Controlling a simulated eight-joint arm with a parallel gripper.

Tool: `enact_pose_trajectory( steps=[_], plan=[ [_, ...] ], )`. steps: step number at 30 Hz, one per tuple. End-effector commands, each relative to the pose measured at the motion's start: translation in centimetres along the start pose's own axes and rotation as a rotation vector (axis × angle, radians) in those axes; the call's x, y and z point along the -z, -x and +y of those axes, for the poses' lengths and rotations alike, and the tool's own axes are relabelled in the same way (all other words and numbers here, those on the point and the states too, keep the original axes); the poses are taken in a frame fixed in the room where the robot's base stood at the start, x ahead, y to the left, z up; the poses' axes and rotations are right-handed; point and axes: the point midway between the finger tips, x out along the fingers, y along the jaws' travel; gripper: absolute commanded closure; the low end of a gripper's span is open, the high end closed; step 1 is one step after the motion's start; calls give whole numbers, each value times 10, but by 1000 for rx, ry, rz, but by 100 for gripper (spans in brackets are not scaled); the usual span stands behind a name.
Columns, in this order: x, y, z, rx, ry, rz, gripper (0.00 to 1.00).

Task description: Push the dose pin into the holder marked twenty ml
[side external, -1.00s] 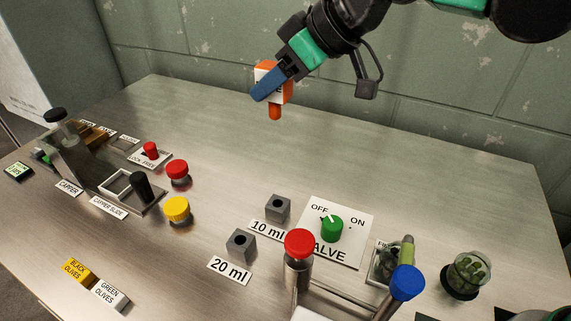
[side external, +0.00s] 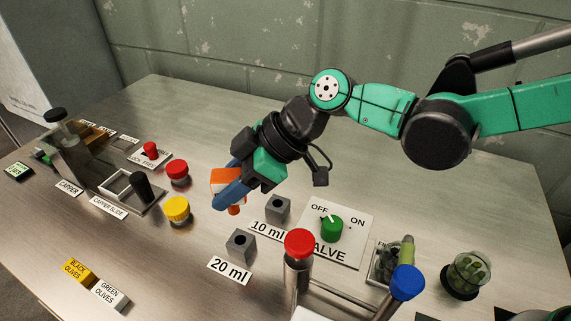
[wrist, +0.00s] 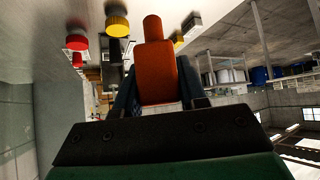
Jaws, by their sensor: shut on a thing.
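My gripper (side external: 232,192) is shut on the orange dose pin (side external: 236,210), whose narrow end points down. The pin also shows in the wrist view (wrist: 156,66) between the blue fingers.
Yellow (side external: 176,209) and red (side external: 177,171) buttons stand left of my gripper. A red-topped post (side external: 299,244) stands close to the right of the 20 ml holder. The green valve knob (side external: 332,229) is farther right.

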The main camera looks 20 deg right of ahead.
Motion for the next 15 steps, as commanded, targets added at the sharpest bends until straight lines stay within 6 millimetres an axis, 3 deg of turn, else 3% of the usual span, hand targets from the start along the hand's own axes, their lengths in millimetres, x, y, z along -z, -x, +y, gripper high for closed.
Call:
enact_pose_trajectory(
  steps=[15],
  plan=[
    [-30,-30,1,-1,-2,0,100]
  ],
)
